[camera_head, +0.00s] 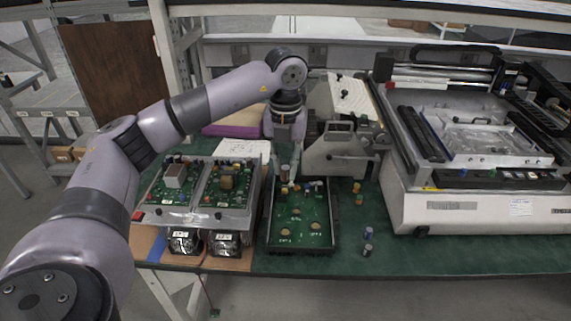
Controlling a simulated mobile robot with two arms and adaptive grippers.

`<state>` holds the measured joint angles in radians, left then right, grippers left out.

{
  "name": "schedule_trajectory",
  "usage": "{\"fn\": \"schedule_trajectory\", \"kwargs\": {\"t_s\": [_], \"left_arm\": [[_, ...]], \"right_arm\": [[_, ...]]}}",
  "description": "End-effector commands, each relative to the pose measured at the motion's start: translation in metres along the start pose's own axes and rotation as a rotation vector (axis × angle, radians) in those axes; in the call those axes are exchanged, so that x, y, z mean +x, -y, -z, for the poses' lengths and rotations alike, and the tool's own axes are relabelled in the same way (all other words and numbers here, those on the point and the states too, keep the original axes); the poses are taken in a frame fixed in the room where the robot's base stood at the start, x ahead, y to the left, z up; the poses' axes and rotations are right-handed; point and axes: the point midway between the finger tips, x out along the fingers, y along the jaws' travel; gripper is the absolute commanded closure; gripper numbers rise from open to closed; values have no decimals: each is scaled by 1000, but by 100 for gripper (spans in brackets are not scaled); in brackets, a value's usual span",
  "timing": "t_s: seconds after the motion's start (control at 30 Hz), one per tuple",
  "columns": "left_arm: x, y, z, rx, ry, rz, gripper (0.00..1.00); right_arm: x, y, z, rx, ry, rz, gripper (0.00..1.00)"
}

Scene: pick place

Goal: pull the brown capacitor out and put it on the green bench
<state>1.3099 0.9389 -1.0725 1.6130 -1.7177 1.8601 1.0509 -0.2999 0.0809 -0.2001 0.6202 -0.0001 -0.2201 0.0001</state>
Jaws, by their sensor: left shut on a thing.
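My left gripper (288,177) points down over the back of a green circuit board (297,222) in a black tray. It is shut on a small part at the board's back left edge, which looks like the brown capacitor (284,189). The fingers partly hide it, and I cannot tell whether it is still seated in the board. Several round tan spots show on the board. My right gripper is not in view.
Orange-brown capacitors (357,188) and blue-grey ones (368,234) stand on the bench right of the tray. A two-board power unit (200,218) is on the left. A grey machine (345,152) stands behind, and a large white printer-like machine (480,207) on the right.

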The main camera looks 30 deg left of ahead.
Motion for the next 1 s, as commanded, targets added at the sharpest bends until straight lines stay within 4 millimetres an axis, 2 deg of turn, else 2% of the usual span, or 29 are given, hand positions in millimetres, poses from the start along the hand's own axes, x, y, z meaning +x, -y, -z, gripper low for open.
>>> {"fn": "schedule_trajectory", "kwargs": {"t_s": [1.0], "left_arm": [[-32, 0, 0, 0, 0, 1, 96]], "right_arm": [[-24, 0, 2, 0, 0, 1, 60]]}}
